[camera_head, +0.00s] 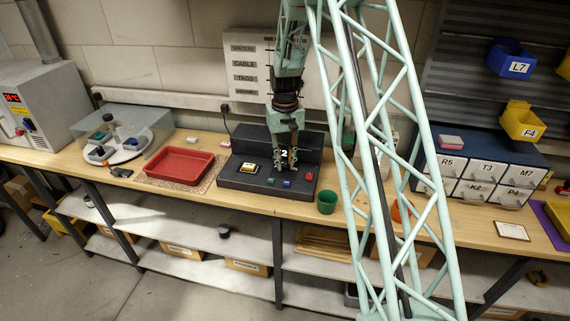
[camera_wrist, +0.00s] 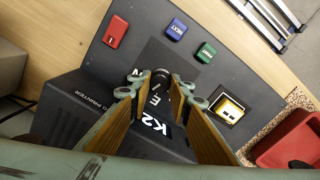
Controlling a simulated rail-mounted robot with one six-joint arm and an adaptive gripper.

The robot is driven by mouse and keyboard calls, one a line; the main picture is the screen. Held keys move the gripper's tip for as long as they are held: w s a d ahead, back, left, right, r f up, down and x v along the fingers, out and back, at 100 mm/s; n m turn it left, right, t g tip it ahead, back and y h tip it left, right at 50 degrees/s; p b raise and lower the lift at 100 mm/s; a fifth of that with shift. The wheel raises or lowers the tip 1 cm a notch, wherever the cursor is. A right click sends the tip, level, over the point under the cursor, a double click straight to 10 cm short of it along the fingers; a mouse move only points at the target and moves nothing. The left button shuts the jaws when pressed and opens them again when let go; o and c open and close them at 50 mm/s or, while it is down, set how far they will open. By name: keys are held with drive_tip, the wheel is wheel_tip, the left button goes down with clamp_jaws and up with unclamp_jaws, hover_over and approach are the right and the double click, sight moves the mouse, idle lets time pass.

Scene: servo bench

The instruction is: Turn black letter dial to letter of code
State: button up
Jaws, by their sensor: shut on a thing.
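The black letter dial (camera_wrist: 161,75) sits on the dark printer (camera_wrist: 105,62), between my fingertips in the wrist view. My gripper (camera_wrist: 162,88) is shut on it, one finger on each side. Part of the dial is hidden by the fingers, and I cannot tell which letter it points at. White letters such as N and E show beside it. A display on the printer reads K2. In the head view my gripper (camera_head: 288,160) reaches down over the front of the printer (camera_head: 235,178), and only a 2 of the display shows.
The printer has a red button (camera_wrist: 115,31), a blue NEXT button (camera_wrist: 176,29) and a green button (camera_wrist: 206,52). A yellow-framed white square (camera_wrist: 229,108) lies beside them. A red tray (camera_head: 180,165) stands left, a green cup (camera_head: 327,202) right. A drawer cabinet (camera_head: 470,165) includes a K2 drawer.

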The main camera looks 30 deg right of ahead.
sight(285, 165)
drive_tip(key=shift+m, duration=0.4)
drive_tip(key=o, duration=0.8)
drive_tip(key=shift+o, duration=0.2)
drive_tip(key=shift+r, duration=0.1)
wheel_tip(285, 165, up, 12)
idle(0.6)
idle(0.5)
